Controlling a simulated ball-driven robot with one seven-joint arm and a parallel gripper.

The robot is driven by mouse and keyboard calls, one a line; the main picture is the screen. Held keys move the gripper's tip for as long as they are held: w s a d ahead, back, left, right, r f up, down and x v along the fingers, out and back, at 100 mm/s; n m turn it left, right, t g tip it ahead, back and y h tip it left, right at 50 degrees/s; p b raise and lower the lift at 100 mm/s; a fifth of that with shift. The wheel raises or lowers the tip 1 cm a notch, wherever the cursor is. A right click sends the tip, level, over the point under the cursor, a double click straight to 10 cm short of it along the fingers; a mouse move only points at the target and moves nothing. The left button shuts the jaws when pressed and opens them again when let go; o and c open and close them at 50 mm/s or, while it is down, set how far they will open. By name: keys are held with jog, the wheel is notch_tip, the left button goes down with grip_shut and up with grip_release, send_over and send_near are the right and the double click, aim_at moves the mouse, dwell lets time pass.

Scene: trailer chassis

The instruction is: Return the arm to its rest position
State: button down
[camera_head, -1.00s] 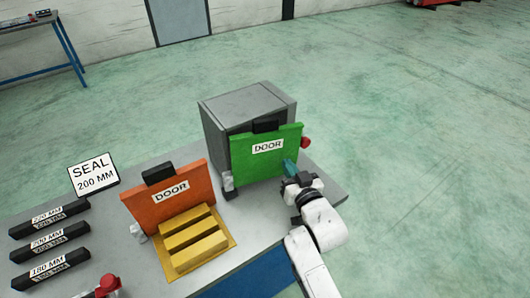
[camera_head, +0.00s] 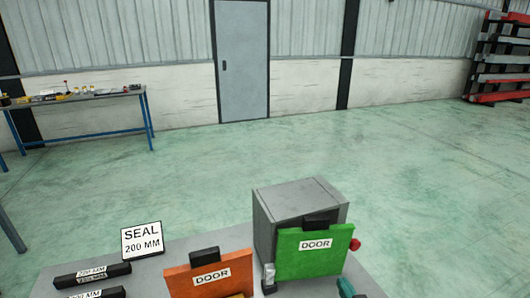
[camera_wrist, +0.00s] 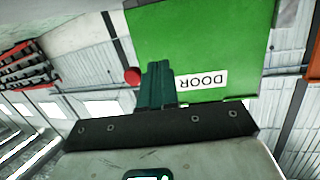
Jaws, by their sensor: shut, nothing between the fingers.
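My gripper (camera_head: 346,288) shows only as teal fingertips at the bottom edge of the head view, just right of and below the green door; the rest of my arm is mostly out of frame. In the wrist view the teal fingers (camera_wrist: 157,86) are together with nothing between them. The green door (camera_head: 296,262) labelled DOOR stands at the front of the grey box (camera_head: 300,195). The door also fills the upper middle of the wrist view (camera_wrist: 200,40), behind the fingers. I cannot tell whether the fingers touch it.
A red knob (camera_head: 355,245) sits at the door's right edge. An orange door (camera_head: 180,281), black bars (camera_head: 92,275) and a SEAL 200 MM sign (camera_head: 142,240) are on the grey table (camera_head: 150,266). Open floor (camera_head: 430,190) lies right of the box.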

jog(key=s+d+f+g+h, duration=0.1)
jog(key=s+d+f+g, duration=0.2)
jog(key=s+f+g, duration=0.5)
jog(key=s+d+g, duration=0.2)
jog(key=s+g, duration=0.5)
jog(key=s, duration=2.1)
jog(key=shift+s+d+m, duration=0.25)
jog(key=shift+s+m, duration=0.05)
jog(key=shift+f, duration=0.1)
